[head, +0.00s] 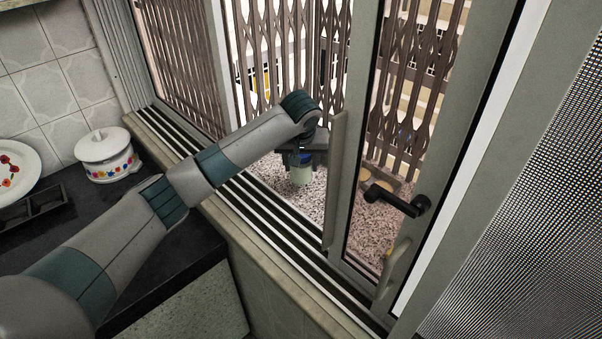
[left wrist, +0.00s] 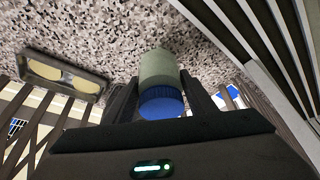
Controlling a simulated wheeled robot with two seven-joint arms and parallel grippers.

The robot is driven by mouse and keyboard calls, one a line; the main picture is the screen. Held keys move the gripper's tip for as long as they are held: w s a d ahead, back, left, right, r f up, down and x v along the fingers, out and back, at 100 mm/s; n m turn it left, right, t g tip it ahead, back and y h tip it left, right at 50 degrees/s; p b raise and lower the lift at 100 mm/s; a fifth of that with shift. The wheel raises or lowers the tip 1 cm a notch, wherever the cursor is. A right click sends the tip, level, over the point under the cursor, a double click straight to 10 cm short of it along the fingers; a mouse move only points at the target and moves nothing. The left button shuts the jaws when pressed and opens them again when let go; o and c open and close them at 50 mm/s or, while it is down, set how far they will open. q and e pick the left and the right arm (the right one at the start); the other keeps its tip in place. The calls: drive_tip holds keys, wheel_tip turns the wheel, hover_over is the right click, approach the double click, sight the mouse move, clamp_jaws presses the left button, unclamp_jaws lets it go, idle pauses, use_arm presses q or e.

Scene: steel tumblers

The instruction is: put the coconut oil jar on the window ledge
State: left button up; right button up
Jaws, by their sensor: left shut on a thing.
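The coconut oil jar (head: 301,174) is pale green with a blue lid. My left gripper (head: 302,158) is shut on it near the lid, with the arm reaching through the open window. In the left wrist view the jar (left wrist: 160,75) sits between the two fingers (left wrist: 160,100), its blue lid nearest the palm. The speckled stone window ledge (head: 272,194) lies below and around the jar. The jar looks upright and close to the ledge; I cannot tell whether its base touches. My right gripper is not in view.
Metal window tracks (head: 262,222) run along the ledge's near side. An open window sash with a black handle (head: 397,201) stands right of the arm. A brown lattice grille (head: 300,50) closes the far side. A tray with round pale things (left wrist: 62,76) lies on the ledge. A white pot (head: 106,155) stands on the counter.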

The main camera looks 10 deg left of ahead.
sight(301, 172)
use_arm(q)
drive_tip(key=shift+f+p, duration=0.55)
drive_tip(key=shift+f, duration=1.2)
drive_tip(key=shift+f, duration=0.1)
drive_tip(key=o, duration=1.3)
drive_tip(key=shift+f, duration=0.1)
drive_tip(key=shift+s+r, duration=0.15)
drive_tip(key=shift+r, duration=0.3)
drive_tip(key=shift+b+v, duration=1.35)
drive_tip(key=shift+v, duration=4.35)
